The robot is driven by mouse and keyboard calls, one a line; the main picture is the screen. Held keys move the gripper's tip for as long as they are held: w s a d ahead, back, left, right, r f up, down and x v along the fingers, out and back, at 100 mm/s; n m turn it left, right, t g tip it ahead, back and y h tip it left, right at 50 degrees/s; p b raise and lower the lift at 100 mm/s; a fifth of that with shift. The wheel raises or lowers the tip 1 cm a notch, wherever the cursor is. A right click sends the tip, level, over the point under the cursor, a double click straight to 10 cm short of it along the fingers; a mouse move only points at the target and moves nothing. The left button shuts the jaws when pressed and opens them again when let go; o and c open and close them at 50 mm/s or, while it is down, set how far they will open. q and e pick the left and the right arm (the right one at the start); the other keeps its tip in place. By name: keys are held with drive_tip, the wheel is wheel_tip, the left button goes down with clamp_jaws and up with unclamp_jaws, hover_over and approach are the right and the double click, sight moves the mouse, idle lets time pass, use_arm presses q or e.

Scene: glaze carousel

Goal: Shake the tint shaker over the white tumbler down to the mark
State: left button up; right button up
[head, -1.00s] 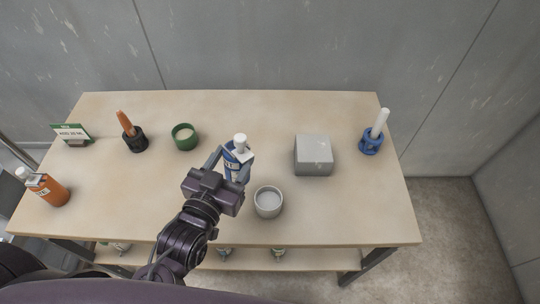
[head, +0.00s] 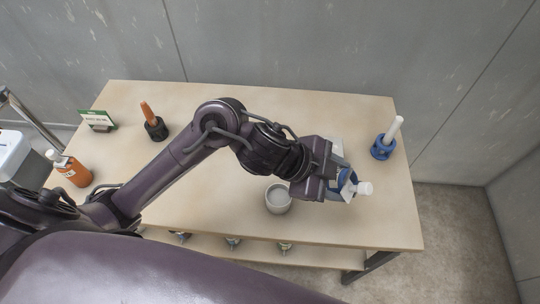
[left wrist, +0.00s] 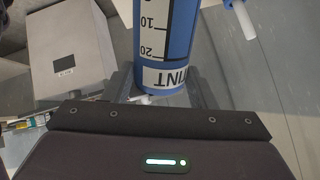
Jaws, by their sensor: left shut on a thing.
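The tint shaker is a blue bottle (head: 348,188) with a white cap. My left gripper (head: 340,181) is shut on it, to the right of the tumbler. In the head view the shaker is tipped over, cap pointing right. In the left wrist view the shaker (left wrist: 167,35) shows a white scale with 10 and 20 and an upside-down "TINT" label. The white tumbler (head: 278,200) stands upright near the table's front edge, just left of my gripper. The shaker's cap is not over it. My right gripper is not in view.
A grey box (left wrist: 68,52) is mostly hidden behind my gripper in the head view. A blue holder with a white stick (head: 383,149) stands far right. An orange bottle (head: 74,171), a sign (head: 97,120) and a black holder (head: 156,130) are on the left.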

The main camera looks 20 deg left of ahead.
use_arm(q)
drive_tip(key=m, duration=0.2)
drive_tip(key=g+y, duration=0.1)
drive_tip(key=shift+s+d+f+m+p, duration=0.1)
drive_tip(key=shift+s+f+m+p, duration=0.2)
drive_tip(key=shift+m, duration=0.1)
drive_tip(key=shift+s+f+m+g+y+p, duration=0.1)
drive_tip(key=shift+f+m+g+y+p, duration=0.15)
drive_tip(key=shift+m, duration=0.3)
drive_tip(key=shift+s+f+m+g+y+p, duration=0.15)
drive_tip(key=shift+m+g, duration=0.2)
drive_tip(key=shift+m, duration=0.2)
drive_tip(key=shift+a+f+m+y, duration=0.2)
drive_tip(key=shift+a+m, duration=0.1)
drive_tip(key=shift+m, duration=0.3)
drive_tip(key=shift+a+f+m+y, duration=0.15)
drive_tip(key=shift+a+m+y, duration=0.1)
drive_tip(key=shift+m, duration=0.35)
drive_tip(key=shift+a+f+m+p, duration=0.4)
drive_tip(key=shift+a+m, duration=0.1)
drive_tip(key=shift+m, duration=0.3)
drive_tip(key=w+a+m+t+y+p, duration=0.1)
drive_tip(key=w+a+m+p, duration=0.15)
drive_tip(key=a+m, duration=0.7)
drive_tip(key=a+f+n+b, duration=0.3)
drive_tip(key=f+b, duration=0.4)
drive_tip(key=f, duration=0.2)
drive_tip(key=shift+a, duration=0.25)
drive_tip(key=shift+w+r, duration=0.1)
